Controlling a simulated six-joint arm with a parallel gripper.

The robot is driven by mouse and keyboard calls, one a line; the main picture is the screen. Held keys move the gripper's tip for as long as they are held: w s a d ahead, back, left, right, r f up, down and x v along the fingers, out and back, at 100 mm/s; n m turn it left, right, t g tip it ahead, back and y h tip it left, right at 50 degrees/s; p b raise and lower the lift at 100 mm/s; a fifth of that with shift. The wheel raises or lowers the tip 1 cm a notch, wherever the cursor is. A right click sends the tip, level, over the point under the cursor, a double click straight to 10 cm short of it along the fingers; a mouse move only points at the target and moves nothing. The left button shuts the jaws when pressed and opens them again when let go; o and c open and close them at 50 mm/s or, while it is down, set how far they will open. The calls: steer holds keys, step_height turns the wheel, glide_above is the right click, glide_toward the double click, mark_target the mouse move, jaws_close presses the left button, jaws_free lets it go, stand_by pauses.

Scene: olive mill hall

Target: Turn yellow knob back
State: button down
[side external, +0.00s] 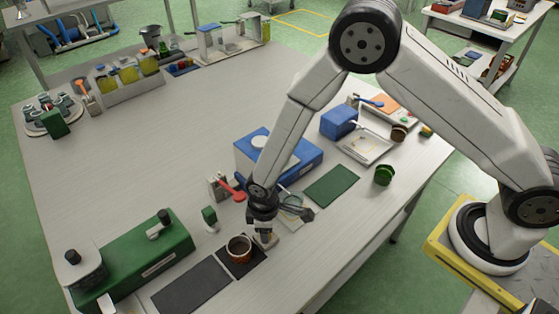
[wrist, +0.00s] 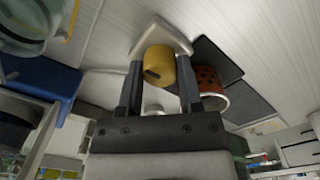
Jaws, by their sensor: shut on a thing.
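The yellow knob (wrist: 160,64) stands on a pale base (wrist: 160,28) in the wrist view. A dark mark shows on the knob's near end. My gripper (wrist: 158,72) has one finger on each side of the knob and is shut on it. In the side external view my gripper (side external: 264,226) points down at the front of the table, over the pale base (side external: 267,241). The knob is mostly hidden by the fingers there.
A brown cup (side external: 239,247) stands on a dark mat close left of my gripper; it also shows in the wrist view (wrist: 209,84). A glass dish (side external: 292,203), a blue scale (side external: 305,160) and a red-handled item (side external: 229,188) are close behind. A green machine (side external: 140,258) stands left.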

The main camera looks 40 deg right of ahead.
steer(key=shift+m, duration=0.5)
steer(key=m, duration=0.3)
steer(key=shift+m, duration=0.3)
steer(key=m, duration=0.4)
steer(key=shift+m, duration=0.3)
steer(key=m, duration=0.8)
steer(key=shift+m, duration=0.4)
steer(key=shift+c, duration=1.3)
jaws_free()
steer(key=shift+r, duration=0.15)
